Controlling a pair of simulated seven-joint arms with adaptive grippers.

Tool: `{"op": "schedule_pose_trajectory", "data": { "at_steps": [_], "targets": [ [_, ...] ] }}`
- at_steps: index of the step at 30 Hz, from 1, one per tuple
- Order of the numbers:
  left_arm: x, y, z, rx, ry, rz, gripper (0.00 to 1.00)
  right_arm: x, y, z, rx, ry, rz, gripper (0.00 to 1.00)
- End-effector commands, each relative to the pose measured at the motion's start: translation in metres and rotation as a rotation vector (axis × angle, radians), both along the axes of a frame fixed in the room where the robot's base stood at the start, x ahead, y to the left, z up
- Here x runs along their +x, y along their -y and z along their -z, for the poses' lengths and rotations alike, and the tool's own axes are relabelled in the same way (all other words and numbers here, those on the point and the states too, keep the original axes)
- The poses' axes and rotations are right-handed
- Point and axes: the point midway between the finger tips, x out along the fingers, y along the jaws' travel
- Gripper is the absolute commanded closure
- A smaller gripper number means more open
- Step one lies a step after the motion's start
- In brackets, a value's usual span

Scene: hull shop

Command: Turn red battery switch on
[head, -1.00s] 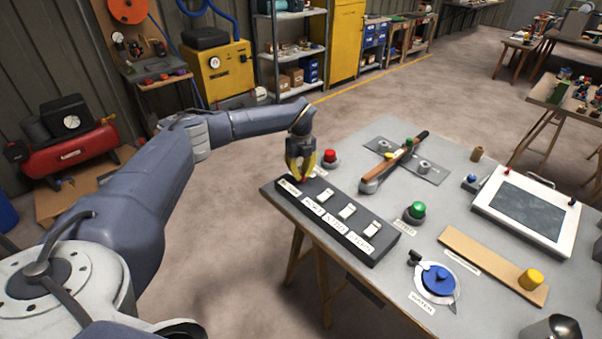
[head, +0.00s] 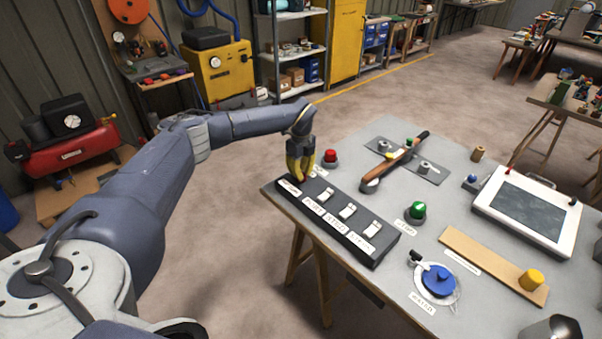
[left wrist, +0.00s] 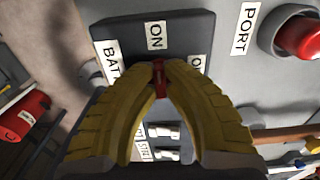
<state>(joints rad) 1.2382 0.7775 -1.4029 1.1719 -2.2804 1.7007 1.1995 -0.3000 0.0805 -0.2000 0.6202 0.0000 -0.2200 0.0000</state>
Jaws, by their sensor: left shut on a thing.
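The red battery switch (left wrist: 158,78) shows in the left wrist view, between my yellow fingertips. It sits on a dark switch panel (head: 340,237), which also fills the top of the left wrist view (left wrist: 187,28). A white "ON" label lies just beyond the switch, and a partly hidden "BATT" label lies beside it. My left gripper (head: 300,176) points down at the panel's far left end, shut on the red switch. In the head view the fingers hide the switch. My right gripper is not in view.
Several white rockers (head: 347,211) line the same panel. A red button (head: 330,156) stands close behind my fingers. A green button (head: 417,210), a wooden-handled lever (head: 405,152), a blue knob (head: 438,280) and a framed screen (head: 527,212) occupy the grey table.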

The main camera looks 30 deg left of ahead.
Motion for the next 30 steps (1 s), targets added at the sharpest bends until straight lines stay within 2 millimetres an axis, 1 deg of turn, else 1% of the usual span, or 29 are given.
{"op": "schedule_pose_trajectory", "data": {
  "at_steps": [2, 3, 7, 9, 16, 20, 23, 30],
  "targets": [
    [0.000, 0.000, 0.001, 0.000, -0.001, -0.001, 1.00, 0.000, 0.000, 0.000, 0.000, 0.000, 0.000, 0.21],
    [-0.001, 0.000, 0.001, 0.000, -0.001, -0.001, 0.87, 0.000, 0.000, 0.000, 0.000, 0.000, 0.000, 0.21],
    [0.000, 0.000, 0.001, 0.000, -0.001, 0.000, 0.72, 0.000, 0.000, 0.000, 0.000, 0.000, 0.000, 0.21],
    [0.000, 0.000, 0.000, 0.000, -0.001, 0.000, 0.66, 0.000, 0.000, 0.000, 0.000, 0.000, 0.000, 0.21],
    [0.000, 0.000, 0.000, 0.000, 0.000, 0.001, 0.66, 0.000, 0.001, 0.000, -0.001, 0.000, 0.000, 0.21],
    [0.000, 0.000, -0.008, 0.000, 0.001, 0.001, 0.66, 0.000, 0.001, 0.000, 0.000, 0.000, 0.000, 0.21],
    [0.001, 0.000, -0.021, 0.000, 0.003, 0.001, 0.66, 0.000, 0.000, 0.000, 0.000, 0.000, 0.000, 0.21],
    [0.001, 0.000, -0.063, 0.000, 0.003, 0.001, 0.66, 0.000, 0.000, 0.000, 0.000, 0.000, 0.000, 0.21]
  ]
}}
